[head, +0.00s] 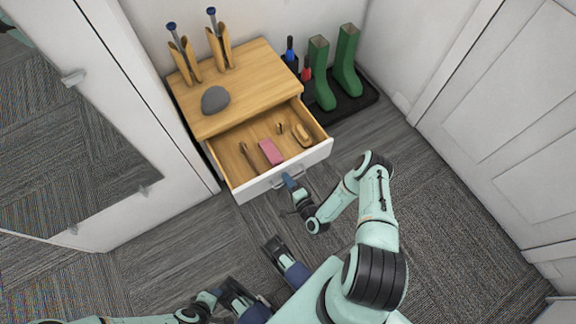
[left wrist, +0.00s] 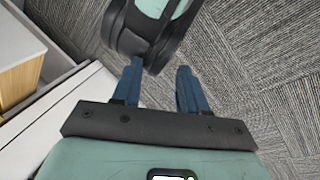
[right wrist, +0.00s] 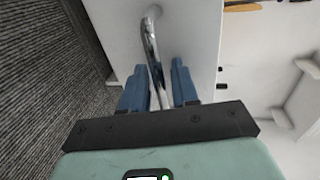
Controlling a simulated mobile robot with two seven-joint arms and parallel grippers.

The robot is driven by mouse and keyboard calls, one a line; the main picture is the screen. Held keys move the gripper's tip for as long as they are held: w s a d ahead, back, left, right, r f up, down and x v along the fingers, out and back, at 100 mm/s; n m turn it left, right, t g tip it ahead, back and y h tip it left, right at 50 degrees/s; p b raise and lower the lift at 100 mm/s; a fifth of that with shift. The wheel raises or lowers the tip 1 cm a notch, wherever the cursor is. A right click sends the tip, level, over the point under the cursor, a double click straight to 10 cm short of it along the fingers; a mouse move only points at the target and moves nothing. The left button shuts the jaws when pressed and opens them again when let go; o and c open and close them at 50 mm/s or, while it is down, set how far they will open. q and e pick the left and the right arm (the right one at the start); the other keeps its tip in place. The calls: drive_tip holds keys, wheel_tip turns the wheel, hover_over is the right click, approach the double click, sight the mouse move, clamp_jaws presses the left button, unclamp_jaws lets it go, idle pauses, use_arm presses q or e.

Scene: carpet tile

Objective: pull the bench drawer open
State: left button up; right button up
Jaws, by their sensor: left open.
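The wooden bench (head: 245,88) stands against the wall with its white-fronted drawer (head: 240,190) pulled well out, the inside showing. The drawer holds a pink block (head: 270,151) and several small tan and brown items. My right gripper (head: 288,180) is at the metal handle on the drawer front.
A grey stone (head: 215,99) and two tan holders with blue-topped tools (head: 218,50) sit on the bench top. Green boots (head: 322,75) stand on a black tray (head: 350,104) to the right. A mirrored white door (head: 175,120) is close on the left. The carpet at right is clear.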

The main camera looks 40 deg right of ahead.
use_arm(q)
drive_tip(key=shift+g+h, duration=0.3)
drive_tip(key=shift+g, duration=0.3)
drive_tip(key=s+r, duration=0.1)
drive_tip(key=s+d+r+p, duration=0.1)
drive_tip(key=s+r+p, duration=0.1)
drive_tip(key=shift+s+d, duration=0.3)
drive_tip(key=shift+d, duration=0.05)
use_arm(e)
drive_tip(key=v, duration=1.3)
drive_tip(key=shift+s, duration=0.15)
drive_tip(key=shift+r, duration=0.1)
